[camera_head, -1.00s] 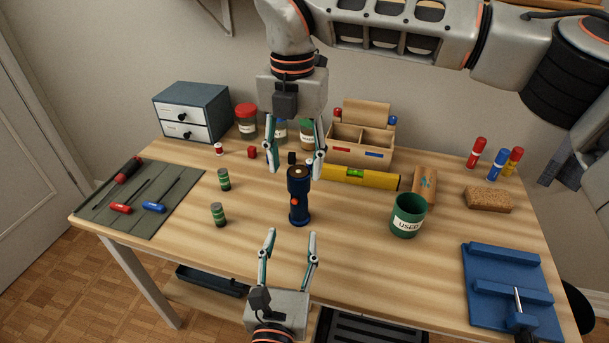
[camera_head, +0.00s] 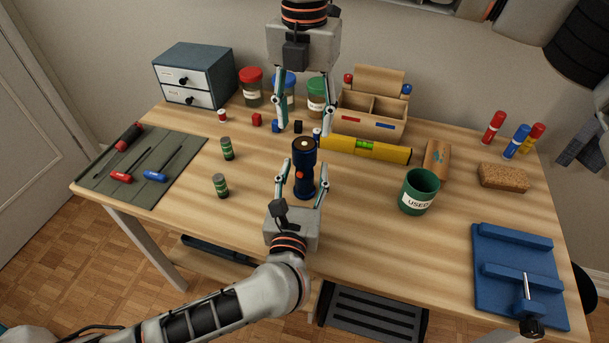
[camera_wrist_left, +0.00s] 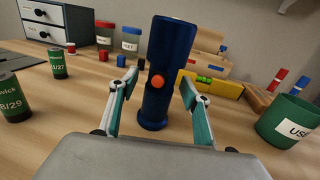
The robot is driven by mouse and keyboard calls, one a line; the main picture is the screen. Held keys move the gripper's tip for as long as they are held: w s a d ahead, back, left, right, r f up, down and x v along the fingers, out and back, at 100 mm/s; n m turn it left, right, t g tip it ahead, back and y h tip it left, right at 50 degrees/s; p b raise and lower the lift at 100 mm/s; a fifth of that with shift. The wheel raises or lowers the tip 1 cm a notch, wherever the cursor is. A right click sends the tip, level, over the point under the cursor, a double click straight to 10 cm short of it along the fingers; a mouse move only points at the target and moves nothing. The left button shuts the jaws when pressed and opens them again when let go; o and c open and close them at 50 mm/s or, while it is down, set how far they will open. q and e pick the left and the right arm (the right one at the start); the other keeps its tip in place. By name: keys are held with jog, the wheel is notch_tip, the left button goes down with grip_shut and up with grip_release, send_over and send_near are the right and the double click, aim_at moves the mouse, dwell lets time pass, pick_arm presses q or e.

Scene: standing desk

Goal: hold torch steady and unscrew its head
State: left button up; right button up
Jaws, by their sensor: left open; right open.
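The blue torch (camera_head: 304,170) stands upright on the desk, its dark head on top and an orange button on its side; it also shows in the left wrist view (camera_wrist_left: 168,75). My left gripper (camera_head: 302,180) is open at the near side of the torch, with one finger on either side of the lower body; a gap shows between fingers and torch. In the left wrist view its fingers (camera_wrist_left: 158,95) flank the barrel. My right gripper (camera_head: 303,130) is open, pointing down, just above and behind the torch head.
Two batteries (camera_head: 227,149) stand left of the torch. A yellow level (camera_head: 380,150) lies behind right, near the green USED cup (camera_head: 418,192). A blue vise (camera_head: 515,270) sits at the right front. A tool mat (camera_head: 185,150) lies at the left. Lidded jars and a wooden organizer (camera_head: 370,128) line the back.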

aim_at(304, 143)
pick_arm(q)
jog(key=shift+w, duration=0.1)
grip_shut()
pick_arm(e)
jog(key=m, duration=0.6)
jog(key=shift+m, duration=0.4)
jog(key=m, duration=0.6)
jog(key=shift+m, duration=0.3)
jog(key=shift+f, duration=4)
